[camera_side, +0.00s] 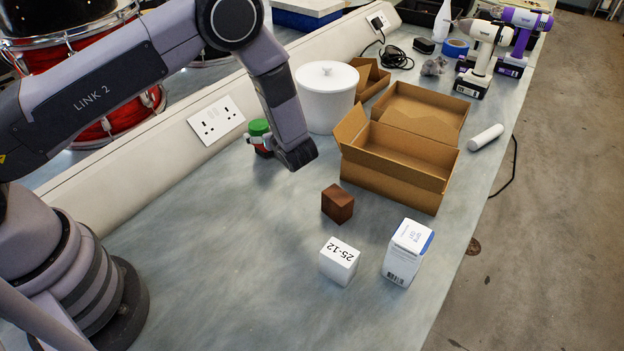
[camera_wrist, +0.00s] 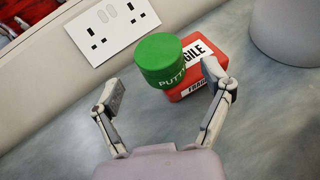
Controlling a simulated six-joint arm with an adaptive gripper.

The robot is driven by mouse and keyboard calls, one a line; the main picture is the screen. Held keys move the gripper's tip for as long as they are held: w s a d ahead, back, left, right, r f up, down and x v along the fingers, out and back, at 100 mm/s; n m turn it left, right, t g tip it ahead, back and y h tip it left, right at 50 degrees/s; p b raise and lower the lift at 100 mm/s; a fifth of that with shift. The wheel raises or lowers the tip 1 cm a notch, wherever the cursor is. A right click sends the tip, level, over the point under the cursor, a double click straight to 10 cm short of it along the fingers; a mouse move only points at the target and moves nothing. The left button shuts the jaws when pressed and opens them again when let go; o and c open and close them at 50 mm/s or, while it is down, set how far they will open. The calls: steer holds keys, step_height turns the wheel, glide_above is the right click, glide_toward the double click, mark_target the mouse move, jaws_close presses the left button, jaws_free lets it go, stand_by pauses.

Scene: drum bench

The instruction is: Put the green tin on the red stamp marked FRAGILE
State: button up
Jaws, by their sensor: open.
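The green tin (camera_wrist: 160,62), with partly visible white lettering, appears to sit on the red stamp (camera_wrist: 190,88), over its left part in the wrist view. The stamp is a red block with white FRAGILE labels; the tin hides part of it. In the side view the green tin (camera_side: 259,127) shows above a bit of red (camera_side: 263,149), beside the wall and partly hidden by my wrist. My gripper (camera_wrist: 168,90) is open, with its fingers apart on either side of the tin and a visible gap at the left finger.
A white lidded pot (camera_side: 326,98) stands close to the right of the stamp. Open cardboard boxes (camera_side: 400,160) lie further right. A brown block (camera_side: 337,204), a white 25-12 cube (camera_side: 339,262) and a white carton (camera_side: 407,253) stand nearer. The wall with a socket (camera_side: 217,120) is behind.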

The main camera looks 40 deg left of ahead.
steer(key=v, duration=0.7)
steer(key=s+a+r+n+g+h, duration=0.1)
steer(key=s+a+r+n+g, duration=0.2)
steer(key=r, duration=0.4)
steer(key=s+a+r+n+h, duration=0.2)
steer(key=s+r+n, duration=0.25)
steer(key=r, duration=0.25)
steer(key=s+a+r+n+g+h, duration=0.1)
steer(key=s+a+r+n+g, duration=0.1)
steer(key=s+a+r+n, duration=0.3)
steer(key=s+d+r+n+t+h, duration=0.2)
steer(key=s+r+n+h, duration=0.2)
steer(key=s, duration=0.5)
steer(key=s+d+r+n+t+h, duration=0.2)
steer(key=s+r+n+h, duration=0.2)
steer(key=s+r+n, duration=0.3)
steer(key=shift+s, duration=1.25)
